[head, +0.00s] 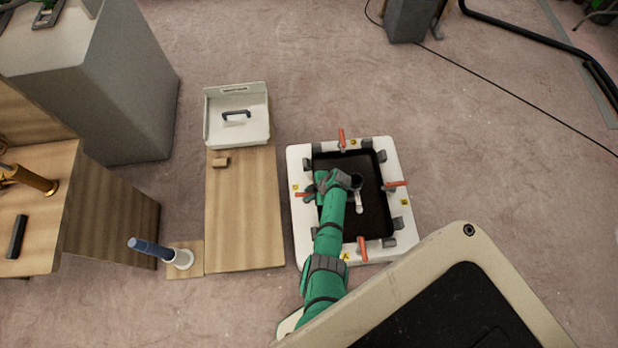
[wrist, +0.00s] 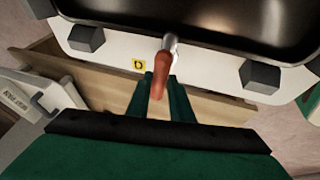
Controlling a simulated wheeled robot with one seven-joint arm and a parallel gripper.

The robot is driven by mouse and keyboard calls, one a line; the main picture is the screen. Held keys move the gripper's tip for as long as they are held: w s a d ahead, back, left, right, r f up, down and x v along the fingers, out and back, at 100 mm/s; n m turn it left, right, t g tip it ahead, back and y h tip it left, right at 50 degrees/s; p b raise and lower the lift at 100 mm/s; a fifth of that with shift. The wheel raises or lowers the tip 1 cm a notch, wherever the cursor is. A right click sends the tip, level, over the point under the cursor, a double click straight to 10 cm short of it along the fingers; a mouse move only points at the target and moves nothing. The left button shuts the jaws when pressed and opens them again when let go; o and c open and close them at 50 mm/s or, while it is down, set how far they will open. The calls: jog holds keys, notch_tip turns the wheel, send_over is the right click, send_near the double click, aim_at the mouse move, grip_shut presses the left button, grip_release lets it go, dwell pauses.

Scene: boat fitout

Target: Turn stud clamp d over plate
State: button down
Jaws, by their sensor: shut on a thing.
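Stud clamp d is an orange handle (wrist: 158,76) on a metal stud (wrist: 169,42), beside a yellow D label (wrist: 139,65) on the white frame. In the head view its handle (head: 304,195) is at the frame's left side, pointing outward, away from the dark plate. My gripper (wrist: 161,98) is shut on this handle, with a green finger on each side. In the head view my gripper (head: 314,190) is over the frame's left side and partly hides the clamp. The dark plate (head: 371,205) lies inside the white frame (head: 302,235).
Other orange clamp handles stand at the top (head: 341,138), right (head: 396,183) and bottom (head: 362,247). Grey blocks (wrist: 262,76) line the frame. Left of it lies a wooden board (head: 242,240) with a white tray (head: 214,130).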

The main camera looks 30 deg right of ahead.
jog(key=shift+w+d+n, duration=0.1)
jog(key=shift+d+n, duration=0.1)
jog(key=shift+n, duration=0.2)
jog(key=c, duration=1.7)
grip_release()
jog(key=shift+o, duration=0.4)
jog(key=shift+a, duration=0.1)
jog(key=v, duration=1.1)
jog(key=shift+f, duration=0.15)
